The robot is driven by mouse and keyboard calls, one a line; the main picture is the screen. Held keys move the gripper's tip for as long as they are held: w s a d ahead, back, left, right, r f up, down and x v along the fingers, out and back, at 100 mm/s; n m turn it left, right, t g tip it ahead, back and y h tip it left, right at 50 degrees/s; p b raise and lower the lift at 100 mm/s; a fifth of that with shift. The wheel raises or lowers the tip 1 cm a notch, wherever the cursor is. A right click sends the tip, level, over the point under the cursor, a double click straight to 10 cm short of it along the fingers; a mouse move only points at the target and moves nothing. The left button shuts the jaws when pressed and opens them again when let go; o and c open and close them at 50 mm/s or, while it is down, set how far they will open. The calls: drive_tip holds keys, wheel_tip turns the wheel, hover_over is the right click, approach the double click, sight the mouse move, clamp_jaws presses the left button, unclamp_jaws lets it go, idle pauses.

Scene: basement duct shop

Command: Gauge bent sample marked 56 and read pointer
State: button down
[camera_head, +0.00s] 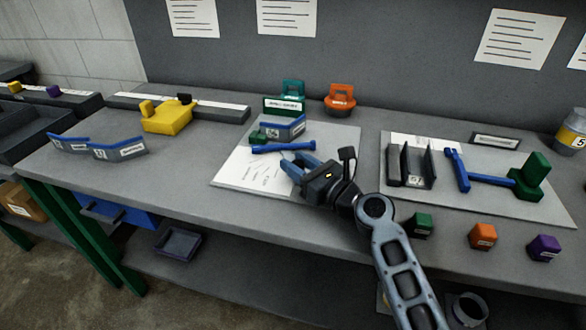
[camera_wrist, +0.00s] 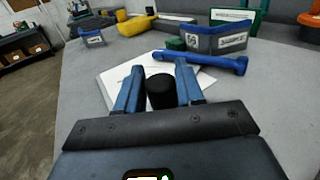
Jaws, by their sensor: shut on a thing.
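My gripper (camera_head: 291,163) is over the white sheet with fanned lines (camera_head: 240,175). In the wrist view its blue fingers (camera_wrist: 160,85) stand either side of a dark, round-topped thing (camera_wrist: 160,93) and are shut on it. A blue bar (camera_head: 283,147), perhaps the pointer, lies just beyond the fingertips; it also shows in the wrist view (camera_wrist: 205,60). Behind it stands a bent grey sample with blue edge (camera_head: 285,128), beside a small green block (camera_head: 257,138). Its label shows in the wrist view (camera_wrist: 193,40), but I cannot read the number surely. No reading is legible.
Two bent samples (camera_head: 120,150) stand at the left, near a yellow fixture (camera_head: 168,116). Right are a dark channel holder (camera_head: 410,165), a blue-and-green tool (camera_head: 490,180) and small blocks (camera_head: 483,235) along the front edge. Green (camera_head: 292,90) and orange (camera_head: 340,97) items stand behind.

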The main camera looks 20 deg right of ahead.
drive_tip(key=shift+d+y, duration=0.3)
drive_tip(key=shift+d, duration=0.05)
drive_tip(key=c, duration=0.8)
unclamp_jaws()
drive_tip(key=shift+b+v, duration=0.3)
drive_tip(key=shift+v, duration=3.7)
drive_tip(key=shift+r, duration=0.1)
drive_tip(key=shift+c, duration=0.5)
